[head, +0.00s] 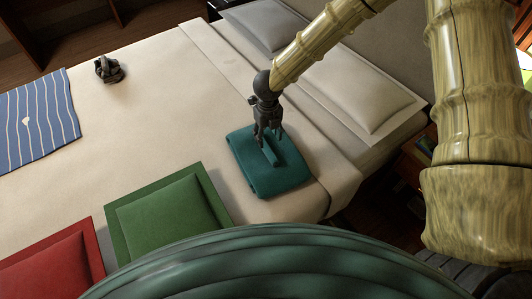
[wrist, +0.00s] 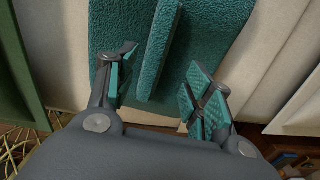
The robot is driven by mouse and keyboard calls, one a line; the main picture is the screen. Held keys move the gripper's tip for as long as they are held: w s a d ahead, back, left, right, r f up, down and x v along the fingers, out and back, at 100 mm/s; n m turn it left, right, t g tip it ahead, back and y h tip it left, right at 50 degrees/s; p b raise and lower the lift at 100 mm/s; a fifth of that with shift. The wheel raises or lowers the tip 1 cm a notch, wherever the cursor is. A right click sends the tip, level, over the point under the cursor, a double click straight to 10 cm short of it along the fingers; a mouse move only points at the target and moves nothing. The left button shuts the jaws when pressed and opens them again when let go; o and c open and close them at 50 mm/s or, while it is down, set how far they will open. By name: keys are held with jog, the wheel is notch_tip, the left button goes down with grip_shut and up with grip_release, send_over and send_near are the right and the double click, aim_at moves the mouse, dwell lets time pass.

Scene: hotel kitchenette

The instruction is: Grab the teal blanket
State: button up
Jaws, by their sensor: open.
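The teal blanket (head: 285,172) lies folded on the bed near its right side, with a raised narrow ridge along its top. In the wrist view the blanket (wrist: 210,40) fills the upper middle, and the ridge (wrist: 159,50) rises between the finger lines. My gripper (head: 268,142) is over the blanket, pointing down at the ridge. In the wrist view my gripper (wrist: 160,95) is open, with one finger on each side of the ridge. I cannot tell whether the fingers touch the blanket.
A green cushion (head: 168,215) and a red cushion (head: 50,270) lie at the near edge of the bed. A blue striped cloth (head: 38,120) and a dark object (head: 109,70) are at left. White pillows (head: 365,95) lie at the head. The bed's middle is clear.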

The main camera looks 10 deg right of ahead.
aim_at(267, 144)
jog(key=shift+s+a+f, duration=0.1)
jog(key=shift+f, duration=0.2)
jog(key=shift+a+f+p, duration=0.15)
jog(key=shift+f+p, duration=0.4)
jog(key=shift+f, duration=1.8)
jog(key=shift+s, duration=0.1)
grip_shut()
